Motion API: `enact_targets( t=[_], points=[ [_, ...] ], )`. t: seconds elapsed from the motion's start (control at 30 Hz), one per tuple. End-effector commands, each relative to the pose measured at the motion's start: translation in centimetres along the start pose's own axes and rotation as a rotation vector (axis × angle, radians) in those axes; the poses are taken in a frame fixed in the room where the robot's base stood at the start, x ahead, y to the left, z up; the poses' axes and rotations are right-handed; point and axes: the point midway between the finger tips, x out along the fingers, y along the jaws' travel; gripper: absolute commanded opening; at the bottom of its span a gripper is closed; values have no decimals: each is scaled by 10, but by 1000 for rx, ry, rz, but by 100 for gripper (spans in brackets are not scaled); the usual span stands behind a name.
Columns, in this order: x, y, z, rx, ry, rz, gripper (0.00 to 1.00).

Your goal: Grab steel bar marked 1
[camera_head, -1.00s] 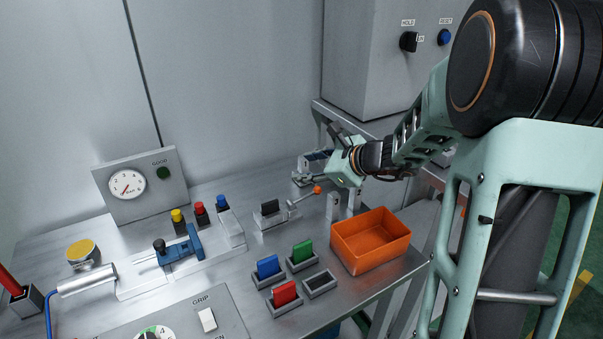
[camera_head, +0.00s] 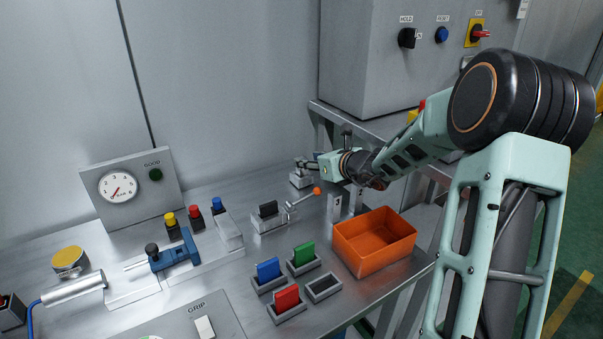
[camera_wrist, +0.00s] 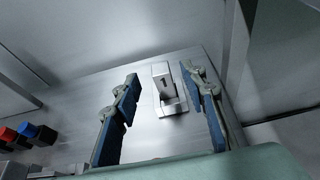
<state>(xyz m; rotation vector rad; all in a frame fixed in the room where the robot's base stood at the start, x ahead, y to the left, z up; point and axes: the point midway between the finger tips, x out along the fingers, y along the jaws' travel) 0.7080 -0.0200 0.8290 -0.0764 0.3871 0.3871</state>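A steel block marked 1 (camera_wrist: 164,86) stands in the wrist view, on the bench between my fingers and a little ahead of them. Its lower front looks like a seat or holder; I cannot tell where bar and holder part. In the head view a small steel block (camera_head: 300,180) sits at the bench's back right, by my fingertips. My gripper (camera_wrist: 165,108) is open, with blue-padded fingers on both sides of the marked block and no visible contact. In the head view my gripper (camera_head: 307,166) is just above that block; its fingers are small and partly hidden.
An orange bin (camera_head: 374,243) stands at the bench's right edge. Two small upright steel plates (camera_head: 334,204) stand behind it. A lever with an orange knob (camera_head: 316,191) is close in front of my gripper. A grey cabinet (camera_head: 385,60) rises behind my arm.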

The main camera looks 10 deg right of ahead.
Motion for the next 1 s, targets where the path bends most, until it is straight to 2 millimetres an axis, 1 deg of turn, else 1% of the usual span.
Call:
enact_targets(
  t=[0.03,0.1,0.2,0.3,0.5,0.57,0.87,1.0],
  points=[
    [10,0,-3,2,-1,3,39],
    [21,0,-3,1,0,2,39],
    [32,0,-1,0,-1,1,39],
    [36,0,-1,0,0,0,39],
    [36,0,0,-1,0,0,39],
    [36,0,0,-1,0,0,34],
    [36,0,0,-1,0,0,1],
    [36,0,0,-1,-1,0,0]
  ],
)
